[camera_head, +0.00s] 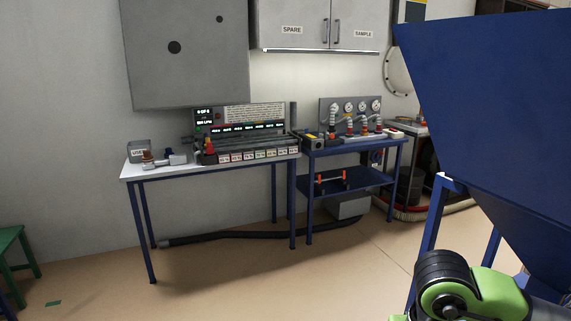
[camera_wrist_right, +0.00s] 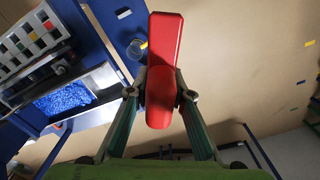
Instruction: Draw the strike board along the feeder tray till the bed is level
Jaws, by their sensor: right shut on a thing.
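My right gripper (camera_wrist_right: 160,97) is shut on a red block-like piece (camera_wrist_right: 166,38) in the right wrist view. The piece lies between the two fingertips and extends up past them; I cannot tell whether it is the strike board or its handle. A pale-rimmed tray (camera_wrist_right: 104,86) with a bed of blue granules (camera_wrist_right: 62,99) lies left of the gripper, apart from it in the picture; it may be the feeder tray. How level the bed is cannot be told. Neither gripper shows in the head view, and my left gripper is in no view.
A large blue hopper (camera_head: 495,100) fills the right side of the head view. A white-topped bench (camera_head: 135,172) with instruments and a blue cart (camera_head: 345,180) with gauges stand along the wall. A black hose (camera_head: 225,236) lies on the floor, which is otherwise mostly clear in front.

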